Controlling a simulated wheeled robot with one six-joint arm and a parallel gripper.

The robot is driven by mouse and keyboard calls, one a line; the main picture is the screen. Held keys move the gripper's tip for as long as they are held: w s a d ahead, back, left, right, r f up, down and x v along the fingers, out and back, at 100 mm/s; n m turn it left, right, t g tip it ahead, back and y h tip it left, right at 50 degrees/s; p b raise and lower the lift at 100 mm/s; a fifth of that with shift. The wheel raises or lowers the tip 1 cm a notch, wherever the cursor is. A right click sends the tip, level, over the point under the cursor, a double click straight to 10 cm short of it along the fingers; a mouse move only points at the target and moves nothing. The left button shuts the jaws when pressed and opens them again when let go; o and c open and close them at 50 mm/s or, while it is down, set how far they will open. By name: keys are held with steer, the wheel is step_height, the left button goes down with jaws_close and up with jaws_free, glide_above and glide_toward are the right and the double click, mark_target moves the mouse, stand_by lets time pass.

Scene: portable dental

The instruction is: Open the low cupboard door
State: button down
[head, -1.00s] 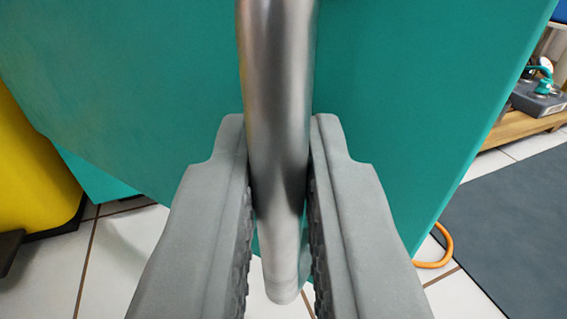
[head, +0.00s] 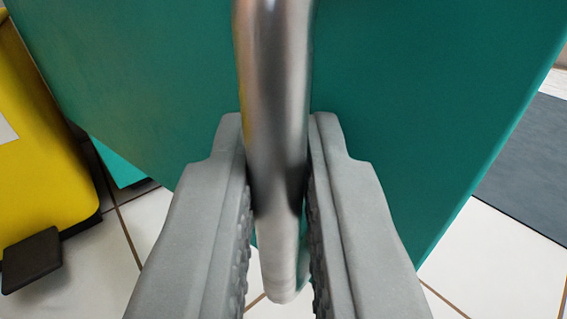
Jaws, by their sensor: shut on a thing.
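The low cupboard door (head: 420,110) is a teal panel that fills most of the upper view. A vertical steel bar handle (head: 274,90) stands on it. My gripper (head: 278,150) is shut on the handle, with one grey finger on each side of the bar. The handle's lower end shows between the fingers. The handle's top is cut off by the frame. A strip of teal (head: 115,165) shows at the left behind the door's edge; I cannot tell whether it is the cupboard body.
A yellow bin (head: 40,150) with a black pedal (head: 32,262) stands at the left, close to the door's left edge. A dark grey mat (head: 525,165) lies on the right. White floor tiles (head: 500,240) are bare at the lower right.

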steer(key=s+a+h, duration=0.1)
steer(key=s+a, duration=0.5)
steer(key=shift+m, duration=0.4)
steer(key=shift+s+a+r, duration=0.1)
steer(key=c, duration=1.8)
jaws_free()
steer(key=s, duration=1.7)
steer(key=shift+s+d, duration=0.2)
steer(key=shift+d, duration=0.1)
